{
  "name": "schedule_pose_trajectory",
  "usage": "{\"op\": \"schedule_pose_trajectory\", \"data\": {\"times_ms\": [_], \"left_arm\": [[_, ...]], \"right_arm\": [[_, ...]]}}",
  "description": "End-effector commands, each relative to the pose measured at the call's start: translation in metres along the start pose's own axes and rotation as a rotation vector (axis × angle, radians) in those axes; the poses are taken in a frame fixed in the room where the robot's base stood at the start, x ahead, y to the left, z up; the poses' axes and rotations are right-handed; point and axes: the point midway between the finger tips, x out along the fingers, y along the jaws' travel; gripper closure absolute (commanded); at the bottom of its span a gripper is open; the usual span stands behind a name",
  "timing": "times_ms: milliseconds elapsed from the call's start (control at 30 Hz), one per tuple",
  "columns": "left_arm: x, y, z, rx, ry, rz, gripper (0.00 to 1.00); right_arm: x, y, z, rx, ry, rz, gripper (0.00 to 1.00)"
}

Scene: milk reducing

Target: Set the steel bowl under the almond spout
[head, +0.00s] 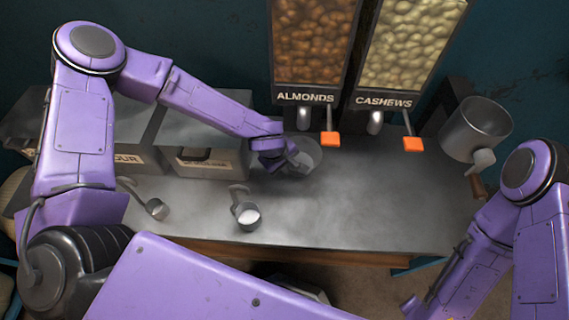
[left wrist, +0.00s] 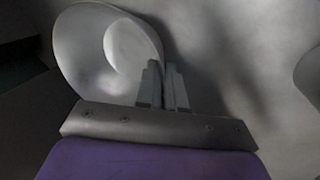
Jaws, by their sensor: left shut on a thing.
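The steel bowl (head: 311,148) stands at the back of the metal counter, beneath or just in front of the almond spout (head: 304,118). My left gripper (head: 296,163) covers its front part. In the left wrist view, the fingers (left wrist: 163,88) are closed together on the rim of the bowl (left wrist: 85,45), at its right side. I cannot tell whether the bowl rests on the counter or is slightly above it. The almond dispenser (head: 312,45) is filled with brown nuts and has an orange lever tab (head: 330,139). My right arm is at the right edge; its gripper is not visible.
The cashew dispenser (head: 408,50) stands right of the almonds, with its own spout (head: 375,123). A metal pot-like vessel (head: 470,128) stands at the right. The counter's (head: 370,205) middle and right are clear.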

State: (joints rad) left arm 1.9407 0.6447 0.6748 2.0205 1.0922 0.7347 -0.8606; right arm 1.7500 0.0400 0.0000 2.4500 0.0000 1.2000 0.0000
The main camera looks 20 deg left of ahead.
Motion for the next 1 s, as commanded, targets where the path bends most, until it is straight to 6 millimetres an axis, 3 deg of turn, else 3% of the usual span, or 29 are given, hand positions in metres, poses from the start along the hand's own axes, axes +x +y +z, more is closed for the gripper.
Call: {"op": "schedule_pose_trajectory", "data": {"times_ms": [33,100,367,467,800,1000], "left_arm": [[0.001,0.000,0.000,0.000,0.000,0.000,0.82],[0.000,0.000,0.000,0.000,0.000,0.000,0.67],[-0.001,0.000,0.000,0.000,0.000,0.000,0.67],[-0.010,0.002,-0.001,0.000,0.001,0.003,0.67],[-0.093,0.002,0.000,-0.001,0.001,0.004,0.67],[-0.120,0.001,0.000,-0.001,0.000,0.002,0.67]], "right_arm": [[0.000,0.000,0.000,0.000,0.000,0.000,0.57],[0.000,0.000,0.000,0.000,0.000,0.000,0.57],[0.000,0.000,0.000,0.000,0.000,0.000,0.57],[-0.002,0.000,-0.001,0.000,0.000,0.000,0.57],[-0.013,0.001,-0.006,0.000,0.000,0.000,0.57],[-0.017,0.002,-0.007,0.000,0.000,0.000,0.57]]}}
